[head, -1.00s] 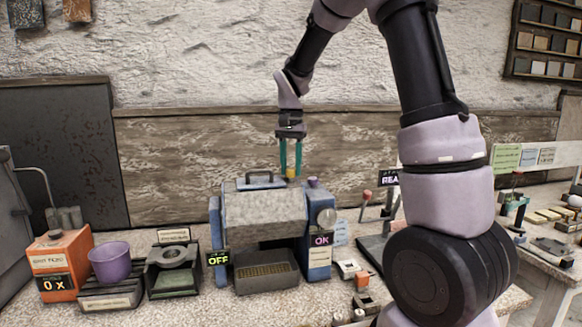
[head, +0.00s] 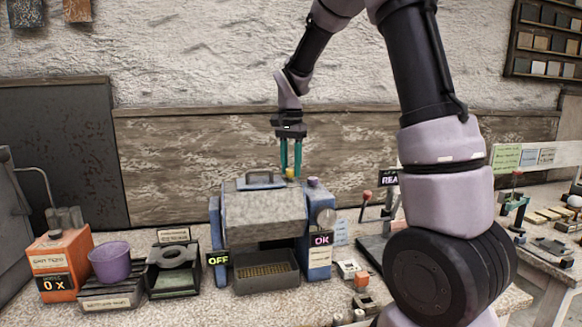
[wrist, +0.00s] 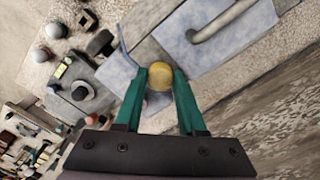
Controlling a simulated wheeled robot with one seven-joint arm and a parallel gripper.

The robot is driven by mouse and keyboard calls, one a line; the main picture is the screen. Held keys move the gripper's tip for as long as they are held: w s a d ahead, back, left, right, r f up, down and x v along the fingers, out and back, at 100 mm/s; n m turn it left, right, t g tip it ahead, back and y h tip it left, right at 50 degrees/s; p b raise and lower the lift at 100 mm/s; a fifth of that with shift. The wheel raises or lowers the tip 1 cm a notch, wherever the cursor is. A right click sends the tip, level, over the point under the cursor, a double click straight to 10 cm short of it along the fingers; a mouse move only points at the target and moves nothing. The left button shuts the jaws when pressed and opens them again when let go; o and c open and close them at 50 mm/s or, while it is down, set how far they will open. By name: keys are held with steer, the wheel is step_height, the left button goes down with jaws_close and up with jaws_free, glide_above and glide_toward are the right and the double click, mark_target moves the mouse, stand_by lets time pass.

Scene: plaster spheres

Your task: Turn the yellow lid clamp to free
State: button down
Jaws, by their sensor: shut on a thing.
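The yellow lid clamp (head: 290,173) is a small yellow knob on top of the blue and grey machine (head: 265,215), near the right end of its lid. My gripper (head: 291,172) points down from above with its two green fingers on either side of the knob. In the wrist view the yellow clamp (wrist: 160,75) shows as a round knob between the fingertips of my gripper (wrist: 160,82), which are shut on it. The lid (wrist: 215,35) with its grey bar handle lies beside it. The knob's underside is hidden.
A purple knob (head: 314,182) sits just right of the clamp. An orange box (head: 60,268), a purple cup (head: 110,262) and a dark holder (head: 173,268) stand left of the machine. A dark stand with a red-knobbed lever (head: 367,196) is at right. Space above the machine is free.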

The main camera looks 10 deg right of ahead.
mark_target(292, 169)
steer(key=c, duration=0.5)
jaws_free()
step_height(292, 169, up, 11)
steer(key=s+d+n+t+y, duration=0.1)
steer(key=s+d+n+t, duration=0.1)
steer(key=s, duration=0.9)
steer(key=s+d+r+n+t+y, duration=0.1)
steer(key=s+d+n+t, duration=0.2)
steer(key=s, duration=0.9)
steer(key=shift+d+r+t, duration=0.25)
steer(key=shift+d+t, duration=0.2)
steer(key=shift+t, duration=0.65)
